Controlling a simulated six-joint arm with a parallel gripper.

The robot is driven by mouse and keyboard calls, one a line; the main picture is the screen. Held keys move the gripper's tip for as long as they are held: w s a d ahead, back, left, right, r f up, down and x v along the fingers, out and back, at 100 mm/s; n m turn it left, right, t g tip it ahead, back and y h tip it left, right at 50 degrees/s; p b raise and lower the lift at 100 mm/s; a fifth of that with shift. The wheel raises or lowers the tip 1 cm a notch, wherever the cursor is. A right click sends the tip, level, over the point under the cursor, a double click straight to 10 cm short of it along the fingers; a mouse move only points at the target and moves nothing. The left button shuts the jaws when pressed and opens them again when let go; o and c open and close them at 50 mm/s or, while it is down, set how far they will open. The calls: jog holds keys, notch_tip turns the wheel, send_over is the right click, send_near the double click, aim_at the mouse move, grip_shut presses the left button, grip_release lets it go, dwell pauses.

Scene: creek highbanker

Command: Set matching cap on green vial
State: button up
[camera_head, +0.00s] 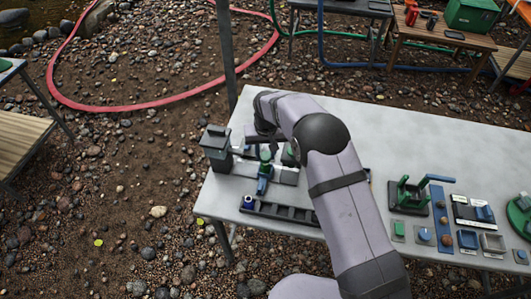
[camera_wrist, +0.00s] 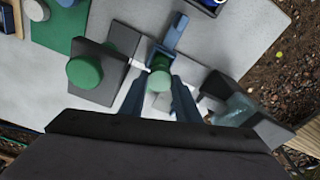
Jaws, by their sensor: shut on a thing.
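My gripper (camera_wrist: 158,98) points down over the left part of the grey table, its two dark fingers shut around a small round green piece (camera_wrist: 160,81). I see this piece from above, and cannot tell how much of it is cap and how much is vial. In the head view a green piece (camera_head: 265,156) shows below my wrist, by a blue fixture (camera_head: 263,184). The blue fixture (camera_wrist: 175,32) lies just beyond the fingertips in the wrist view. My arm partly hides this spot in the head view.
A large green knob (camera_wrist: 84,72) on a grey block stands left of the fingers in the wrist view. A dark box (camera_head: 215,141) stands at the table's left edge. A black rack (camera_head: 282,211) lies in front. Several small fixtures (camera_head: 410,195) fill the right side.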

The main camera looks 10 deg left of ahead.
jog(key=shift+f, duration=0.2)
jog(key=shift+f+b, duration=0.4)
jog(key=shift+f+b, duration=0.55)
jog(key=shift+f, duration=0.25)
dwell(0.8)
jog(key=o, duration=1.1)
jog(key=shift+c, duration=0.2)
jog(key=shift+r, duration=0.15)
jog(key=shift+r+p, duration=2.4)
jog(key=shift+r, duration=1.25)
